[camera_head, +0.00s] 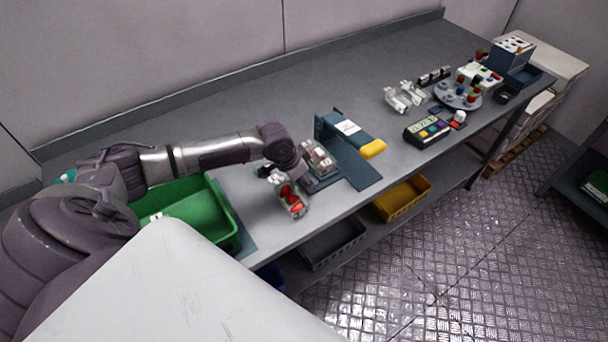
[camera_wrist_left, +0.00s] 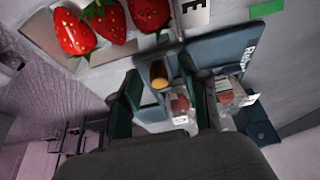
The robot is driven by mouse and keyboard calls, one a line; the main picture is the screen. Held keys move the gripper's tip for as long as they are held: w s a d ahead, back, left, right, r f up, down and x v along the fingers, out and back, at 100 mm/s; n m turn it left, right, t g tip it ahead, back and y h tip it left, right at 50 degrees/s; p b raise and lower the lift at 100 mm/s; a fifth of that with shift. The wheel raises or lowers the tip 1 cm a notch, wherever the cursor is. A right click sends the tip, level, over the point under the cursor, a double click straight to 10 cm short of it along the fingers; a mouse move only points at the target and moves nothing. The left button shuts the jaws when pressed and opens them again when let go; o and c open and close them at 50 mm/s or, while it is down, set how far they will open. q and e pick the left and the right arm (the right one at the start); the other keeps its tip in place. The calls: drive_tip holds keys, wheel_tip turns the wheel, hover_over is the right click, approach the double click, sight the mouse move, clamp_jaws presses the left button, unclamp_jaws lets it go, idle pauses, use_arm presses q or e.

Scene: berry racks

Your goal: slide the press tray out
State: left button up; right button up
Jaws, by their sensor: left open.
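The blue-grey press (camera_head: 331,126) stands on the bench with a white label and a yellow handle (camera_head: 373,149) on its right. Its flat blue base (camera_head: 362,175) reaches toward the front edge. Clear packs (camera_head: 319,158) sit at the press's left side, where the tray is hard to make out. My left gripper (camera_head: 283,172) is beside them, over a clear punnet of strawberries (camera_head: 292,203). In the wrist view its fingers (camera_wrist_left: 165,97) are open, with a yellow-orange rounded end (camera_wrist_left: 158,74) and clear packs showing between and beyond them. My right gripper is not in view.
A green bin (camera_head: 190,205) is at the left. A keypad box (camera_head: 427,130), a round turntable (camera_head: 458,96) and white clamps (camera_head: 404,97) stand to the right. A yellow crate (camera_head: 402,198) and a grey crate (camera_head: 332,243) sit below the bench. The back middle is bare.

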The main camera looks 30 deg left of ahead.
use_arm(q)
drive_tip(key=shift+d+r, duration=0.1)
drive_tip(key=shift+r, duration=0.05)
drive_tip(key=v, duration=1.1)
drive_tip(key=shift+s+r, duration=0.25)
drive_tip(key=shift+r, duration=0.1)
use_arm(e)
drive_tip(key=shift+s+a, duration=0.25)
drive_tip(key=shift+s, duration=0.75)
